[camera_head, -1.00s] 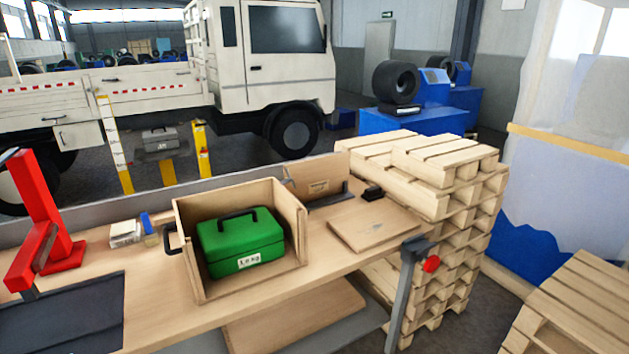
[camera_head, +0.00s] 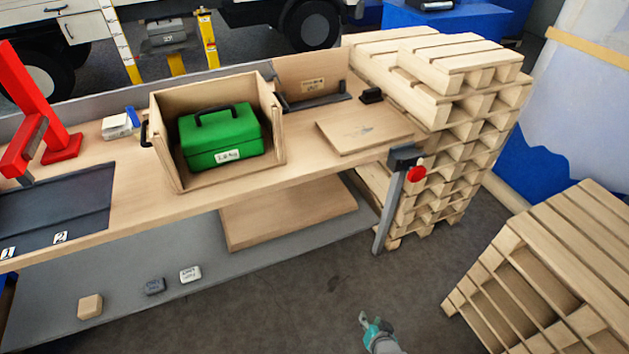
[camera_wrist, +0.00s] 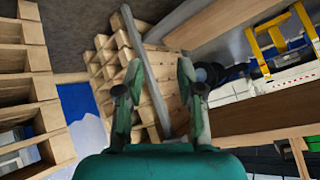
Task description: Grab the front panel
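An open-fronted wooden box (camera_head: 164,130) stands on the workbench with a green toolbox (camera_head: 218,138) inside. A flat light-wood panel (camera_head: 368,132) with a small mark lies on the bench to the box's right. Another panel (camera_head: 310,76) stands upright in a dark holder behind it. A larger board (camera_head: 290,212) lies on the lower shelf. I cannot tell for sure which is the front panel. My gripper (camera_head: 368,322) is low at the bottom of the head view, over the floor, apart from all panels. The wrist view shows its fingers (camera_wrist: 160,82) apart and empty.
A grey post with a red knob (camera_head: 415,174) stands at the bench's right end. Stacked pallets (camera_head: 440,110) are behind it, and another pallet stack (camera_head: 560,255) is at right. Small blocks (camera_head: 90,306) lie on the lower shelf. Floor between bench and right pallets is clear.

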